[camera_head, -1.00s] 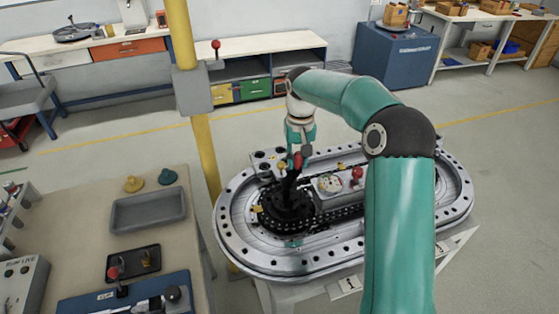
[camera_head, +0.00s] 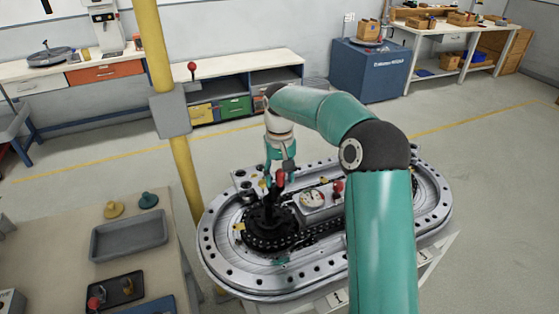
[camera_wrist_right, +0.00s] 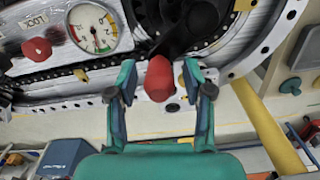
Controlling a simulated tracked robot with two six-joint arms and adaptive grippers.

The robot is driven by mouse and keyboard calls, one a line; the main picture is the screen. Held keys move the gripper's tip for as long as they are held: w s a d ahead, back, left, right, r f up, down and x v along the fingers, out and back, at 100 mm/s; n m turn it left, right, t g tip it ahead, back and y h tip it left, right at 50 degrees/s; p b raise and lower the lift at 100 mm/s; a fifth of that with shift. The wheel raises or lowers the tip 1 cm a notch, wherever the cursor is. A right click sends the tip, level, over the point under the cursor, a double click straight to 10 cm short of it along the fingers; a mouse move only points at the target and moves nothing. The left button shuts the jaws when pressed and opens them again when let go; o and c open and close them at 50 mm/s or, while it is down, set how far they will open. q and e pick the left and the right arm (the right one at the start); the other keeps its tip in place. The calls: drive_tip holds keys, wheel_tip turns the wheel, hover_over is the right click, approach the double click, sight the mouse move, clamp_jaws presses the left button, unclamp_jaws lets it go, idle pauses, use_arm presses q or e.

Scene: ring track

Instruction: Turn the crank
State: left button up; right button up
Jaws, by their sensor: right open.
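The crank is a black arm on a dark hub (camera_head: 270,222) with a red grip (camera_head: 280,179) at its upper end. It stands at the left end of the oval metal ring track (camera_head: 215,262). My right gripper (camera_head: 280,166) is just above and around the red grip. In the right wrist view, its two teal fingers are open, one on each side of the red grip (camera_wrist_right: 158,80), with gaps showing beside it. Whether the grip is fully between the pads in depth is hard to tell. My left gripper is not in view.
A round gauge (camera_head: 313,199) and a red knob (camera_head: 338,187) sit on the track beside the crank. A yellow post (camera_head: 184,170) rises close to the track's left side. A table with a grey tray (camera_head: 128,238) stands at left. Open floor lies behind the track.

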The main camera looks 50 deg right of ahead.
wheel_tip(320, 180, up, 11)
drive_tip(key=shift+f, duration=0.2)
drive_tip(key=shift+r, duration=0.3)
idle(0.4)
